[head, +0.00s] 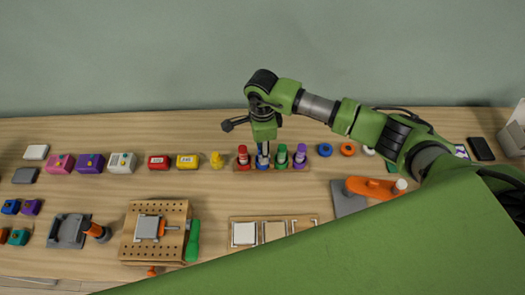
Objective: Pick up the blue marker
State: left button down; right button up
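The blue marker (262,164) stands upright in a row on a reddish holder, between a red marker (243,157) and a green marker (281,156). A purple marker (300,156) stands at the right end of the row. My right gripper (263,149) points down directly over the blue marker, and its fingers overlap the marker's upper part in the head view. The marker's top is partly hidden by the gripper. I cannot tell whether the fingers are closed on it. My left gripper is not in view.
A yellow piece (217,160) stands left of the markers, and an orange ring (325,149) lies to the right. A pegboard fixture (130,240) and a tray of tiles (275,217) are nearer. The table's lower right is hidden.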

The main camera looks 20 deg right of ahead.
jog(key=shift+w+f, duration=0.1)
jog(key=shift+f, duration=0.65)
jog(key=c, duration=1.1)
jog(key=shift+r, duration=0.15)
